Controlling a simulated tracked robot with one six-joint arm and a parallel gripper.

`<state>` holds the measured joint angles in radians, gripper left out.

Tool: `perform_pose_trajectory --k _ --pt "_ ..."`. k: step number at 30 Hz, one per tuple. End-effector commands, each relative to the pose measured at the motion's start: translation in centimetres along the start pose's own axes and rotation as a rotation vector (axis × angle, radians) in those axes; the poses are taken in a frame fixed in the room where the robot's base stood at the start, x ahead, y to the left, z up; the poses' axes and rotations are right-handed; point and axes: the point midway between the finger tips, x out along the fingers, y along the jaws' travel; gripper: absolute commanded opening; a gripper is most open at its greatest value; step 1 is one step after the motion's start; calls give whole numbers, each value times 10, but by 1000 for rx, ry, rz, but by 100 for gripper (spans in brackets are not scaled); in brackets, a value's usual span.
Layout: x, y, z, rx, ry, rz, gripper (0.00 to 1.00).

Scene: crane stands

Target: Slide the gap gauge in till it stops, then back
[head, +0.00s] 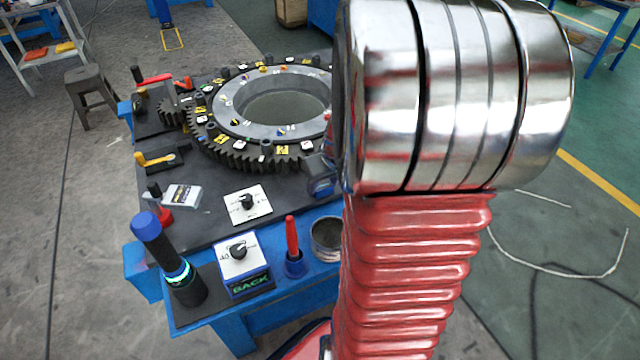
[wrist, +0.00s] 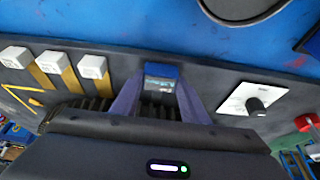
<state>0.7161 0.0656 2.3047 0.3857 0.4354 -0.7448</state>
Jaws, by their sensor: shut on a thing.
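My gripper (wrist: 161,98) shows in the wrist view, its two fingers closing in from either side on a small blue block with a dark, display-like face. I take this block to be the gap gauge (wrist: 160,72). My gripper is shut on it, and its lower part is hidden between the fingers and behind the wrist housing. I cannot tell whether its tip is inside a gap. In the head view the large toothed ring (head: 217,137) lies flat on the dark bench top, and my arm covers its right side.
A white knob panel (wrist: 236,100) is right of my gripper; white blocks (wrist: 92,67) are left. On the bench (head: 185,228) are a small gear (head: 172,113), a BACK box (head: 242,265), a blue-capped cylinder (head: 165,255), a red-handled tool (head: 292,240) and a tin (head: 327,240).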

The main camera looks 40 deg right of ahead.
Motion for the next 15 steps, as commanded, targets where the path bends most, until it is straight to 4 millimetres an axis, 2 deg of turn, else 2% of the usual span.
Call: perform_pose_trajectory --k 1,2,10,15 --pt "1 -1 4 -1 -10 -4 0" --pt "1 -2 4 -2 -10 -5 41" --pt "1 -2 2 -6 -7 -4 59" --pt "1 -2 2 -7 -5 -3 59"
